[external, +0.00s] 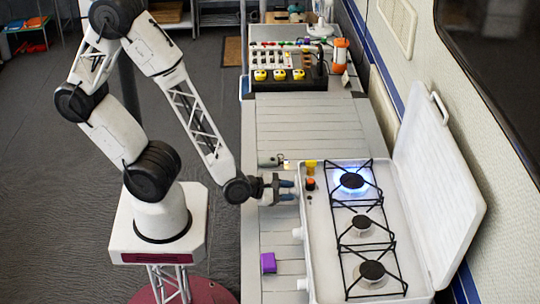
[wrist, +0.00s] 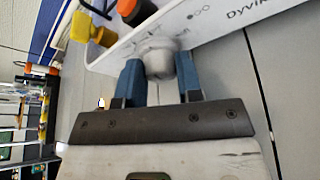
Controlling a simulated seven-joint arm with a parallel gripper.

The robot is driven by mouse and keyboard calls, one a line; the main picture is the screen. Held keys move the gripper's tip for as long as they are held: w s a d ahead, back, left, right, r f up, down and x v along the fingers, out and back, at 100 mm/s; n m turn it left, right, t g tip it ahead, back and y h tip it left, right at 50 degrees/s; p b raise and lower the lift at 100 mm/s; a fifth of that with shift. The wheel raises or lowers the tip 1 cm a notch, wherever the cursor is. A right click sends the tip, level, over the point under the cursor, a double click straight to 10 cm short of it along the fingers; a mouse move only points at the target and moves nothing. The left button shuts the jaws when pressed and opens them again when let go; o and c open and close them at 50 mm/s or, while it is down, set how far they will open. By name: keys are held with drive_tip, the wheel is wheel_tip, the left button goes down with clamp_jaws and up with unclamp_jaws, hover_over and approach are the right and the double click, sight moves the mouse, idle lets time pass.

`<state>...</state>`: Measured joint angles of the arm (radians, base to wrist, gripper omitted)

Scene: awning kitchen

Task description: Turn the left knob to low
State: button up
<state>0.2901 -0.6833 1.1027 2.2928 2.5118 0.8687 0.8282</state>
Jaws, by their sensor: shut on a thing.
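The white camping stove (external: 322,262) stands open on the counter, its front facing my arm. My gripper (external: 293,190) is at the front face near the far end, beside the lit burner (external: 352,181), which shows a blue flame. In the wrist view, the left knob (wrist: 159,58), round and grey-white, sits between the two blue fingers of my gripper (wrist: 159,75). The fingers are shut on it from both sides. The knob's pointer setting cannot be read; the fingers hide it in the external view.
Two more white knobs, a middle one (external: 297,233) and a near one (external: 302,284), stick out of the front. A yellow item (wrist: 90,30) and an orange-black item (wrist: 135,11) are close above my fingers. A purple box (external: 268,263) lies on the counter.

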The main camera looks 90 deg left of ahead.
drive_tip(key=shift+a+n+h, duration=0.1)
drive_tip(key=shift+n+h, duration=0.4)
drive_tip(key=shift+n, duration=0.3)
drive_tip(key=shift+a+r+n+h, duration=0.1)
drive_tip(key=shift+a+n+h, duration=0.1)
drive_tip(key=shift+n+h, duration=0.95)
idle(1.3)
drive_tip(key=o, duration=0.9)
drive_tip(key=shift+v, duration=3.9)
drive_tip(key=shift+d+r, duration=0.1)
